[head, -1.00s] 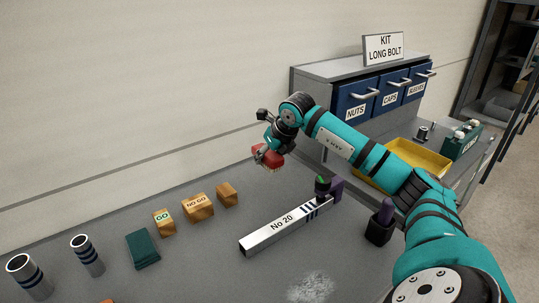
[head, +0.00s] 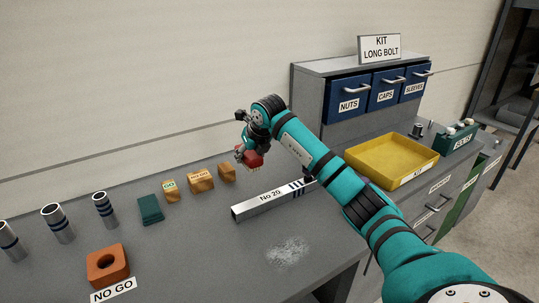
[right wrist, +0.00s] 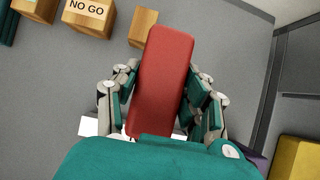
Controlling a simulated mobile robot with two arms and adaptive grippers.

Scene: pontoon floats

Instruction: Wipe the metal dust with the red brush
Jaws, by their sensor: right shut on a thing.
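The metal dust (head: 288,250) is a pale grey speckled patch on the grey bench top, in front of the long steel bar marked No 20 (head: 270,202). My right gripper (head: 244,155) is shut on the red brush (head: 253,159), held above the bench near the wooden blocks, behind the bar and away from the dust. In the right wrist view the brush's red back (right wrist: 160,80) fills the space between the fingers; its bristles are hidden there. My left gripper is not in view.
Wooden blocks marked GO (head: 170,190) and NO GO (head: 200,181), a green block (head: 150,210), and several metal tubes (head: 58,224) stand on the left. An orange holed block (head: 107,265) is at the front. A yellow tray (head: 392,163) and blue drawers (head: 349,99) are at the right.

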